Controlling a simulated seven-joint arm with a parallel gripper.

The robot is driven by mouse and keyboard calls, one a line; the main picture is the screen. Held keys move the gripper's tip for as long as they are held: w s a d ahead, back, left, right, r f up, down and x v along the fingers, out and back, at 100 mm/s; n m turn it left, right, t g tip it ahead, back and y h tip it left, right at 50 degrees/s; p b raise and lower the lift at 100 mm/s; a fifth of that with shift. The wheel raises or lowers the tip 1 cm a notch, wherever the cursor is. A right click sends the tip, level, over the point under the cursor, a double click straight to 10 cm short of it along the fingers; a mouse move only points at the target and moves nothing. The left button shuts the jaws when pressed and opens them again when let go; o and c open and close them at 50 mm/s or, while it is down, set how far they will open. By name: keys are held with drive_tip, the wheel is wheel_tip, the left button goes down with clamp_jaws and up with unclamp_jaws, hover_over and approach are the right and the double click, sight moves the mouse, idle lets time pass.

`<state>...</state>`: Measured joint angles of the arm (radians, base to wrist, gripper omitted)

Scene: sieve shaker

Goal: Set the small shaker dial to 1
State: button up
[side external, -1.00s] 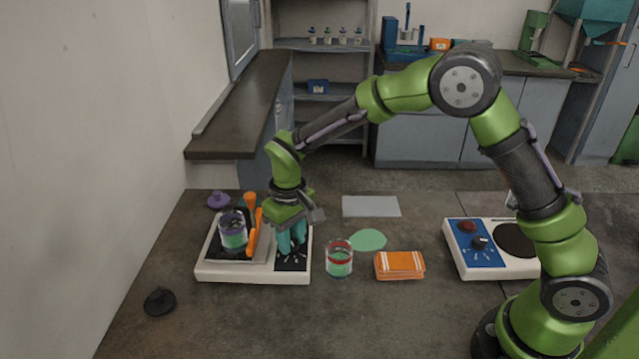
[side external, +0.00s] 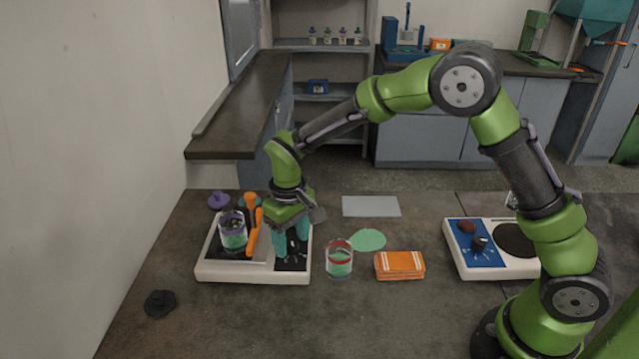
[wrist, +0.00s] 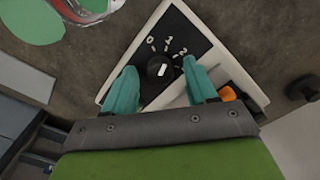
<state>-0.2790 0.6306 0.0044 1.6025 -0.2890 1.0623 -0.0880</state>
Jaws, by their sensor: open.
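The small shaker (side external: 208,272) is a cream box at the left of the bench with a black panel at its right end. Its black dial (wrist: 160,70) shows in the wrist view, beside the marks 0, 1 and 2. A white mark on the knob leans up and right; I cannot tell exactly which number it meets. My gripper (wrist: 160,66) is open, its teal fingers on either side of the dial, with visible gaps. In the side view the fingers are over the black panel and hide the dial.
A jar (side external: 233,232) and orange clamps (side external: 253,240) stand on the shaker, left of my gripper. A red-rimmed jar (side external: 339,262) is just right of it. Farther right are an orange cloth (side external: 399,265) and a larger device with a blue panel (side external: 484,257).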

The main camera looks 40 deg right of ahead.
sight(295, 244)
wheel_tip(295, 244, up, 17)
idle(0.4)
drive_tip(key=shift+w, duration=0.1)
drive_tip(key=s+d+r+m+t+y, duration=0.1)
drive_tip(key=s+d, duration=0.4)
drive_tip(key=s, duration=0.5)
drive_tip(key=s+d+r+m+t+y, duration=0.1)
drive_tip(key=s+d+m+t, duration=0.3)
drive_tip(key=s, duration=0.7)
drive_tip(key=shift+s+d+r+t, duration=0.2)
drive_tip(key=shift+d+t, duration=0.15)
drive_tip(key=shift+t, duration=0.75)
